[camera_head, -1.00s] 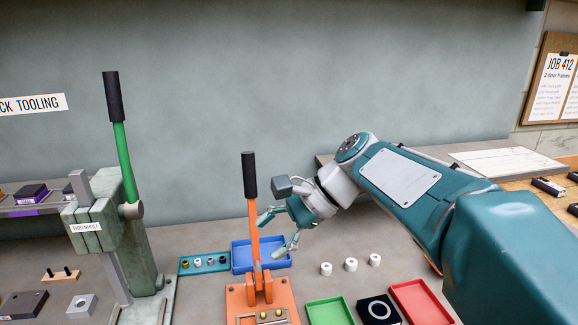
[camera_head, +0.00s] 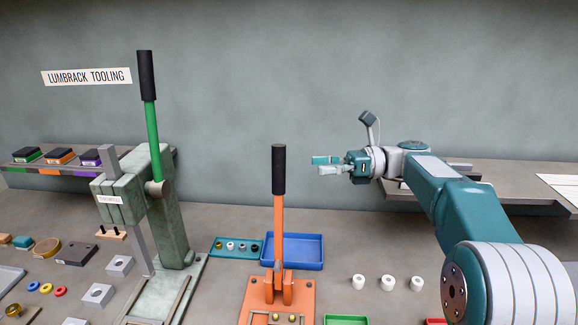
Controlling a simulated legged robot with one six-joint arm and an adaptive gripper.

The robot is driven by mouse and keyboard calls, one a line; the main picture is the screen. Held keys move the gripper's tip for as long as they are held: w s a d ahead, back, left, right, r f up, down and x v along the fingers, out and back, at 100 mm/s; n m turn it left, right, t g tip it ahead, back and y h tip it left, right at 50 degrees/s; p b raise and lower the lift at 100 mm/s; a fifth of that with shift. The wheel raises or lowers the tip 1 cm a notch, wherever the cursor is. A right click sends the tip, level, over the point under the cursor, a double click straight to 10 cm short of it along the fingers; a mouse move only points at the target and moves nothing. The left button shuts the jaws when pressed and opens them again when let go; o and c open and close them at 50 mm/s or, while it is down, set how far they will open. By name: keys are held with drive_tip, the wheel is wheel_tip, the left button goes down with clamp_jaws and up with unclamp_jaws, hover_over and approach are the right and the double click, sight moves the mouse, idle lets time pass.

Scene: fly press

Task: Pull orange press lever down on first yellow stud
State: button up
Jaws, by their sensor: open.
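The orange press lever (camera_head: 279,215) stands upright with a black grip (camera_head: 279,170) at its top. It rises from the orange press base (camera_head: 255,300) at the lower middle. Yellow studs (camera_head: 277,317) sit in the front of the base, close to the picture's bottom edge. My gripper (camera_head: 315,165) is open and empty. It points left, at about the height of the black grip, to the right of it in the picture and apart from it.
A green-handled press (camera_head: 153,135) stands at the left. Behind the orange lever lie a blue tray (camera_head: 308,248) and a teal strip (camera_head: 222,245) with small parts. Several white cylinders (camera_head: 388,282) stand at the right. A green tray (camera_head: 345,320) shows at the bottom.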

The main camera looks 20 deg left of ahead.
sight(279, 168)
drive_tip(key=shift+x, duration=4.65)
drive_tip(key=shift+d, duration=0.1)
drive_tip(key=c, duration=0.7)
drive_tip(key=shift+d, duration=0.25)
clamp_jaws()
